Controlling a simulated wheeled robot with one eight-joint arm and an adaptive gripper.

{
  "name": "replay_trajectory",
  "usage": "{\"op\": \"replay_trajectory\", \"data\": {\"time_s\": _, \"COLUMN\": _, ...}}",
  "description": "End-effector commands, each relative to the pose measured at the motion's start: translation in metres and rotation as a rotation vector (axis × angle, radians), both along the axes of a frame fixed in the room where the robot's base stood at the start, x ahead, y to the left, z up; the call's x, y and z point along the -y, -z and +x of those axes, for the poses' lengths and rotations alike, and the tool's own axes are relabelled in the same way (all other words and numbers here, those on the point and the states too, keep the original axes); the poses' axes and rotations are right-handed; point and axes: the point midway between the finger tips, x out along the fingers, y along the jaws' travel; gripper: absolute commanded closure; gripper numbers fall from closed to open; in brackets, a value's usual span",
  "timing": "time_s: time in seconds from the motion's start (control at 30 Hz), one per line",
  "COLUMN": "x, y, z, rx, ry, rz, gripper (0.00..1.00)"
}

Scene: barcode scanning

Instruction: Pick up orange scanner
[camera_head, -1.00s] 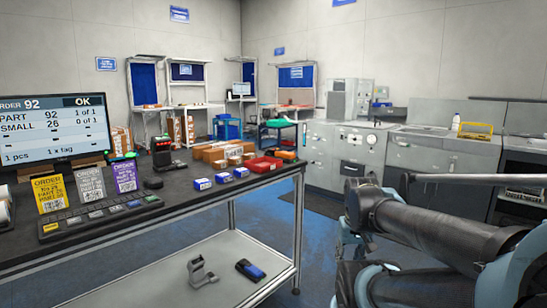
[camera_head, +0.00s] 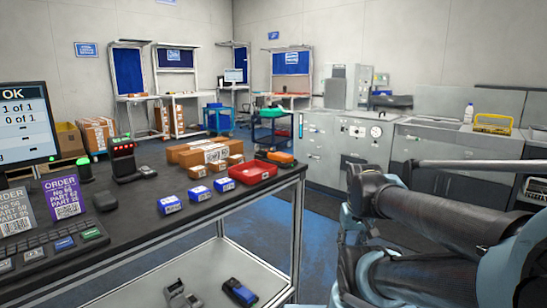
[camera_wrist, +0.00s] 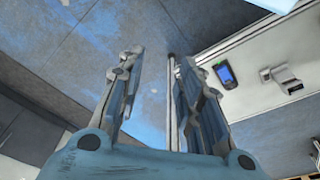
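An orange object with dark parts (camera_head: 281,158), which looks like the orange scanner, lies on the dark worktable (camera_head: 170,230) near its far right corner, just behind a red tray (camera_head: 253,173). It is small in the head view, and I cannot make out its details. It does not show in the wrist view. My gripper (camera_wrist: 160,75) is open and empty in the wrist view, its two fingers well apart above the floor and beside the table's lower shelf. In the head view my arm is at the right, apart from the table.
Small blue boxes (camera_head: 172,204) and brown cartons (camera_head: 205,152) stand near the red tray. A dark device with red lights (camera_head: 123,149) stands farther left. The lower shelf (camera_wrist: 270,95) holds a blue-and-black handheld (camera_wrist: 225,73) and a grey device (camera_wrist: 282,77).

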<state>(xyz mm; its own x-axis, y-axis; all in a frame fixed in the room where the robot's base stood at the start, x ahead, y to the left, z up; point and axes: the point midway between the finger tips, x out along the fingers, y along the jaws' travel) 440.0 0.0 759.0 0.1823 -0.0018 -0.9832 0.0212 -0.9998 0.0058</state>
Motion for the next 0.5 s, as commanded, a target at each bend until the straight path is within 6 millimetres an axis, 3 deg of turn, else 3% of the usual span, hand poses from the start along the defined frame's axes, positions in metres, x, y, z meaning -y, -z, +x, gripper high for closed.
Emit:
{"op": "replay_trajectory", "data": {"time_s": 0.2, "x": 0.0, "y": 0.0, "z": 0.0, "rx": 0.0, "ry": 0.0, "rz": 0.0, "gripper": 0.67}}
{"op": "replay_trajectory", "data": {"time_s": 0.37, "x": -0.001, "y": -0.01, "z": -0.005, "rx": 0.013, "ry": 0.026, "rz": 0.009, "gripper": 0.33}}
{"op": "replay_trajectory", "data": {"time_s": 0.5, "x": -0.007, "y": -0.039, "z": 0.018, "rx": 0.017, "ry": 0.15, "rz": 0.053, "gripper": 0.33}}
